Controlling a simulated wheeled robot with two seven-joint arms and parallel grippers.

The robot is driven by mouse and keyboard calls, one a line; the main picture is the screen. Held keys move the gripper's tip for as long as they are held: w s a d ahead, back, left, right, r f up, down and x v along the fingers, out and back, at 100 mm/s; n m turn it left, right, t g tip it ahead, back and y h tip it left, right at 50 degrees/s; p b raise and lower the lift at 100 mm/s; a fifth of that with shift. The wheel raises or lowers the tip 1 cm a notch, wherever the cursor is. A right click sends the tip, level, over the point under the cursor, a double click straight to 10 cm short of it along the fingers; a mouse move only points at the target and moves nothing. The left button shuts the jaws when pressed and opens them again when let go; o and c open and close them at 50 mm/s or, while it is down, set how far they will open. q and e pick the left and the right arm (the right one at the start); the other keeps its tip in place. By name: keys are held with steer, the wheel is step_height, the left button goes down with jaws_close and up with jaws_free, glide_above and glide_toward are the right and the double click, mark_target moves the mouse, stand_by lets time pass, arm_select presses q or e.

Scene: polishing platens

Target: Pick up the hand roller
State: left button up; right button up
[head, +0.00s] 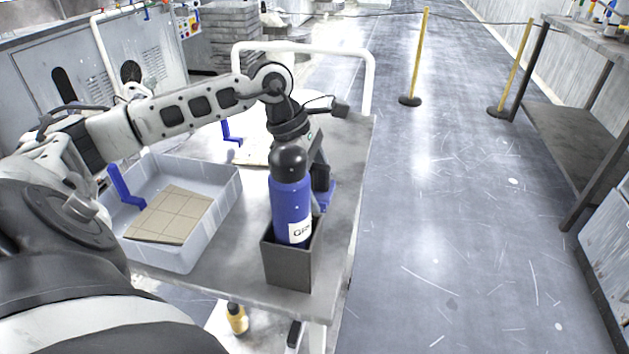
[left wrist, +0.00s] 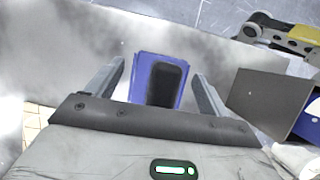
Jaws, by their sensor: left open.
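A blue piece with a dark, rounded top (left wrist: 165,82), which may be the hand roller, lies between the fingers of my left gripper (left wrist: 159,70) in the left wrist view. Gaps show on both sides of it, and the fingers are open. In the head view my left gripper (head: 319,172) points down behind the blue bottle (head: 290,200), and part of the blue piece (head: 327,194) shows at its fingers. The bottle hides much of both. I cannot make out a roller drum. My right gripper is not in view.
The bottle stands in a grey box (head: 287,265) at the front of the metal cart (head: 345,150). The grey box also shows in the left wrist view (left wrist: 265,105). A translucent tray (head: 180,255) with a beige gridded plate (head: 170,214) is at the left. A white rail (head: 310,47) bounds the back.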

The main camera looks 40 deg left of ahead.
arm_select(q)
steer(key=shift+w+d+f, duration=0.1)
steer(key=shift+d+f, duration=0.05)
steer(key=shift+f, duration=0.3)
steer(key=shift+c, duration=0.3)
steer(key=shift+r, duration=0.1)
steer(key=c, duration=1.3)
steer(key=shift+o, duration=0.2)
